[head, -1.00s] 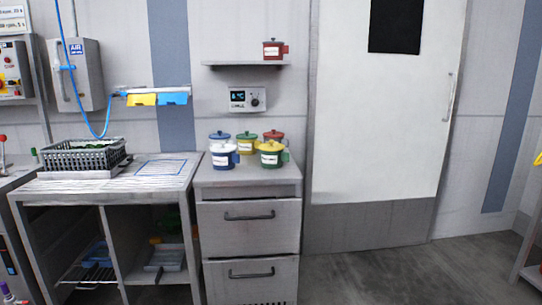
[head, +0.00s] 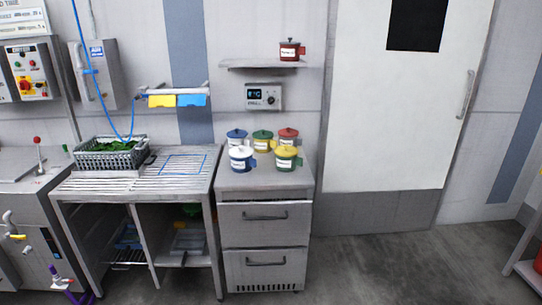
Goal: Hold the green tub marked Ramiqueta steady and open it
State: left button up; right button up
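Several small lidded tubs stand together on top of a grey drawer cabinet. The front right tub (head: 286,158) has a yellow lid, a green body and a white label. Left of it is a blue tub with a white lid (head: 241,158). Behind them are a blue-lidded blue tub (head: 237,138), a green-lidded yellow tub (head: 262,141) and a red-lidded tub (head: 287,138), partly hidden. The labels are too small to read, so I cannot confirm which is marked Ramiqueta. All lids appear on. Neither gripper is in view.
A shelf above (head: 234,65) holds a red tub (head: 290,50). Left is a slatted table (head: 105,186) with a crate of greens (head: 111,159). Floor is clear in front of the door (head: 395,95).

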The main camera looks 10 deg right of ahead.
aim_at(286, 164)
jog(key=i+l+u, duration=0.25)
jog(key=l+u, duration=0.3)
jog(key=l, duration=0.2)
jog(key=i+l+u, duration=0.25)
jog(key=l, duration=0.15)
jog(key=k, duration=0.1)
